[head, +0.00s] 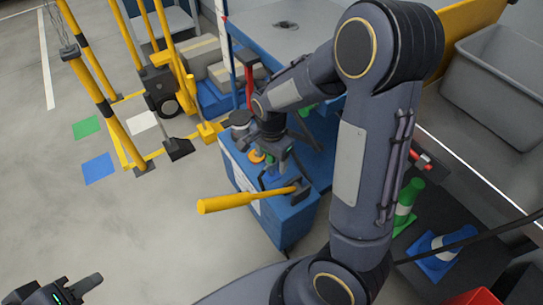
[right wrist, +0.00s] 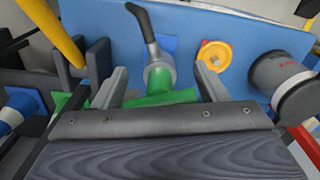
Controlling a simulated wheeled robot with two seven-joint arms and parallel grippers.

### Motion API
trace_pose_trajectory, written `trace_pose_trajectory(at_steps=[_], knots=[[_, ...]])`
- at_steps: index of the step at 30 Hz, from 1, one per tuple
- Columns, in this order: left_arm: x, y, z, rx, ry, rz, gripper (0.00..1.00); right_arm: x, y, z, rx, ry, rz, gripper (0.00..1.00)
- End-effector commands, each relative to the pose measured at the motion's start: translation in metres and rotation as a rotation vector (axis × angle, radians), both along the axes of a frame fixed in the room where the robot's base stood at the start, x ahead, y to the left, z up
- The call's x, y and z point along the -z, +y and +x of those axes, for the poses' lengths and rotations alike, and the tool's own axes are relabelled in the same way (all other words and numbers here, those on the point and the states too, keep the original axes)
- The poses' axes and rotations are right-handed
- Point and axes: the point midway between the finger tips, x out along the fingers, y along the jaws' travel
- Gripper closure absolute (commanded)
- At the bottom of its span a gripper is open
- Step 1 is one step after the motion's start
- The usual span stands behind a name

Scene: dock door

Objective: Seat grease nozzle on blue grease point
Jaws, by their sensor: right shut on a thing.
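My right gripper (head: 274,158) is over the top of the blue cart (head: 292,218). In the right wrist view its fingers (right wrist: 162,76) are on either side of a green body (right wrist: 160,97), which it holds. A grey collar or nozzle (right wrist: 159,72) and a black curved lever or hose (right wrist: 145,28) extend from the green body. A brighter blue patch (right wrist: 169,45) shows just behind the collar; I cannot tell whether they touch. A yellow-orange round fitting (right wrist: 214,55) is to the right. My left gripper (head: 82,288) is at the lower left, away from the cart; its jaw gap is unclear.
A dark grey cylinder (right wrist: 284,88) stands right of the yellow fitting. A yellow-handled tool (head: 240,202) sticks out over the cart's front. Yellow posts (head: 98,95) stand at the left. The left floor is mostly clear.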

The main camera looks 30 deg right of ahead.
Motion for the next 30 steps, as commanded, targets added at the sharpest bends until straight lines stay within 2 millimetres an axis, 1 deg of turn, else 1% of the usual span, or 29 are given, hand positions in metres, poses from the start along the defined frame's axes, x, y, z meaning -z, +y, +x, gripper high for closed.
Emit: trace_pose_trajectory(at_steps=[1,3,6,9,30], knots=[[0.011,0.000,0.000,0.000,0.000,0.000,0.64,0.011,0.000,0.000,0.000,0.000,0.000,0.63],[0.018,0.000,0.000,0.000,0.000,0.000,0.64,0.019,0.000,0.000,0.000,0.000,0.000,0.63],[0.025,0.000,0.000,0.000,0.000,0.000,0.64,0.027,0.000,0.000,0.000,0.000,-0.001,0.63],[0.029,0.000,0.000,0.000,0.000,0.000,0.64,0.030,0.000,0.000,0.000,-0.001,-0.001,0.63],[0.027,0.000,0.000,0.000,0.000,0.000,0.64,0.029,0.000,0.000,0.000,-0.001,0.000,0.63]])
